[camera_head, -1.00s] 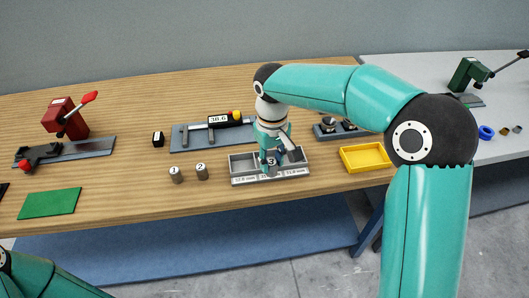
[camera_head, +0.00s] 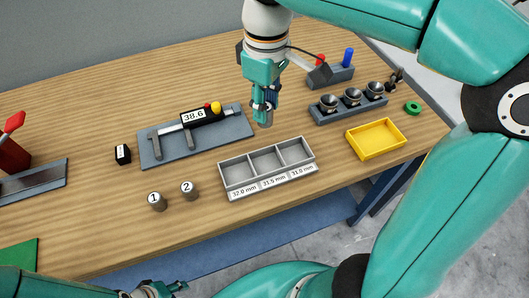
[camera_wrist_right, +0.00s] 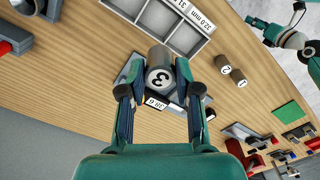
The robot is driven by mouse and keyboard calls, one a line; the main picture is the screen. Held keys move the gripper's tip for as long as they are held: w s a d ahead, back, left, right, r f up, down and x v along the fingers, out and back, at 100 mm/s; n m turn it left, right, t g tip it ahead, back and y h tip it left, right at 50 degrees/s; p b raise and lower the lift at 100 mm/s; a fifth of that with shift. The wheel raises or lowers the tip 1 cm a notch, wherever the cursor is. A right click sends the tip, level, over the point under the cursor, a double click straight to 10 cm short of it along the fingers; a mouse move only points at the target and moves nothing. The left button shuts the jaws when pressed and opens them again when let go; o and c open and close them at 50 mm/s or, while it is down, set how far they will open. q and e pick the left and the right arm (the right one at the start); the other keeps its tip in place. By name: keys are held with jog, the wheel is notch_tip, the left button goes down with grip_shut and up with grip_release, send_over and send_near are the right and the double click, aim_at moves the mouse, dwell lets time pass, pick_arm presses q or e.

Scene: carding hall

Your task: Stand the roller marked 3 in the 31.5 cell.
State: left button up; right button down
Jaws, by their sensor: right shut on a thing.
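My right gripper (camera_head: 264,104) is shut on the roller marked 3 (camera_head: 264,118), held behind the grey tray, near the caliper's right end. In the right wrist view the roller (camera_wrist_right: 160,76) sits between the fingers, its 3 facing the camera. The three-cell tray (camera_head: 267,187) has labels 32.0, 31.5 and 31.0 mm from left to right; the middle 31.5 cell (camera_head: 264,160) is empty, as are the others. Rollers marked 1 (camera_head: 157,202) and 2 (camera_head: 189,191) stand left of the tray. My left gripper (camera_head: 166,289) is at the bottom edge, its jaw opening unclear.
A caliper reading 38.6 (camera_head: 193,117) lies on a grey plate behind the rollers, with a small black block (camera_head: 122,154) beside it. A yellow tray (camera_head: 376,138) and a rack of dark cups (camera_head: 348,107) stand to the right. Wood in front of the rollers is clear.

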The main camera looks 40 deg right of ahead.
notch_tip(320, 180, down, 17)
jog(key=shift+d+r+b, duration=0.1)
jog(key=shift+r+b, duration=0.1)
jog(key=shift+b, duration=0.45)
jog(key=shift+s, duration=0.1)
jog(key=shift+f, duration=0.15)
jog(key=c, duration=0.8)
grip_release()
jog(key=shift+r, duration=0.3)
notch_tip(320, 180, up, 12)
jog(key=shift+f+p, duration=0.1)
jog(key=shift+p, duration=0.45)
